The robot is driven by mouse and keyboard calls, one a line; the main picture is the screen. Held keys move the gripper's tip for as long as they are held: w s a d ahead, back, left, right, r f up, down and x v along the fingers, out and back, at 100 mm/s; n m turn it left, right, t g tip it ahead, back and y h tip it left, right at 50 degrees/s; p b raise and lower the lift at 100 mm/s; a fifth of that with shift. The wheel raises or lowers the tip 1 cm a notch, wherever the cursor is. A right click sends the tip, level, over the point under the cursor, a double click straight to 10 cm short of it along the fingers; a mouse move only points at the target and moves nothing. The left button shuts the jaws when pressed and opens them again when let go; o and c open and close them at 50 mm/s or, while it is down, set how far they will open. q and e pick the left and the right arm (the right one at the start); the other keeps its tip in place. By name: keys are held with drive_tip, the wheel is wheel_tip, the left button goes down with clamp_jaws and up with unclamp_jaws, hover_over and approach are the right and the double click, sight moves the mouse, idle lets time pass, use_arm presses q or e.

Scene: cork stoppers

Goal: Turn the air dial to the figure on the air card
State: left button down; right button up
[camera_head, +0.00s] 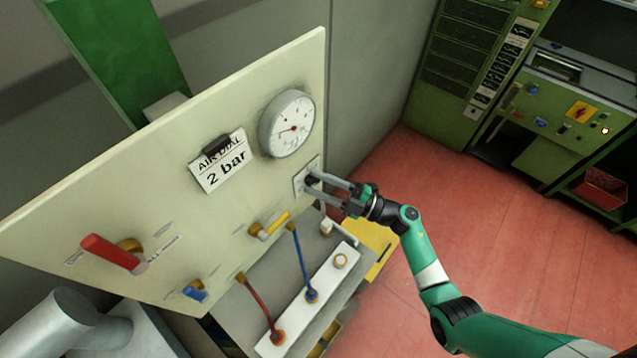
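The air card (222,164) is clipped to the pale panel and reads "AIR DIAL 2 bar". Below the gauge, a dark knob (312,181) sits on a small pale plate. My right gripper (308,182) reaches in from the right with its two fingers apart, one above and one below the knob. Whether they press on it cannot be told. My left gripper is not in view.
The pale panel (130,190) also carries a red lever (110,252), a yellow-handled valve (270,226) and a blue valve (195,291). Below, red and blue hoses run to a white block (327,290). Red floor (480,230) lies open to the right, before green cabinets.

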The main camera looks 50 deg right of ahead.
drive_tip(key=v, duration=1.1)
drive_tip(key=shift+s+d, duration=0.15)
drive_tip(key=shift+s, duration=0.1)
